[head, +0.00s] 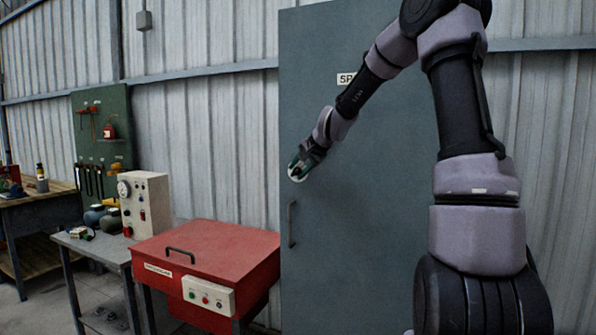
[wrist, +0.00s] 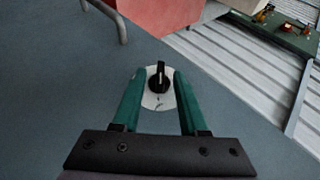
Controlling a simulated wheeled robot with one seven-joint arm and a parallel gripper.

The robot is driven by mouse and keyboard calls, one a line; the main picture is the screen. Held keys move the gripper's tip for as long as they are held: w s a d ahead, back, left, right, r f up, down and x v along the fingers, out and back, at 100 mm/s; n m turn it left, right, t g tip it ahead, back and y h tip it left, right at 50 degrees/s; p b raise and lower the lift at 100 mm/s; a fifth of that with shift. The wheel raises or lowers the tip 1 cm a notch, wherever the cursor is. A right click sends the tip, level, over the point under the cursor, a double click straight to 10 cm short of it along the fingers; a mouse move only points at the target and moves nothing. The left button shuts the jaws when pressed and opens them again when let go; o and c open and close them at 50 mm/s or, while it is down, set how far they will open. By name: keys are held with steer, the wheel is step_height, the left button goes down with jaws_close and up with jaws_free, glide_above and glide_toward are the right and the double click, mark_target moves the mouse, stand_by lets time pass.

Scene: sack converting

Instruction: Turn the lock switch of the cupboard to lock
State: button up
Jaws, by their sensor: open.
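The cupboard (head: 360,230) is a tall grey-blue door front with a vertical handle (head: 291,224) near its left edge. Its lock switch is a black knob (wrist: 159,76) on a round white plate (wrist: 158,99) with small dark marks; in the head view only part of the plate (head: 297,176) shows beside my gripper. My gripper (head: 297,165) is at the door's left side, above the handle. In the wrist view its two green fingers (wrist: 159,82) are open, one on each side of the knob. Whether they touch it I cannot tell.
A red lidded box (head: 205,262) with a control panel stands left of the cupboard. Further left are a small table with a beige gauge box (head: 145,205) and a green tool board (head: 103,140) on the wall. The door face around the switch is clear.

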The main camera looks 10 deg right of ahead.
steer(key=shift+w+a+f, duration=0.1)
steer(key=shift+w, duration=0.05)
jaws_close()
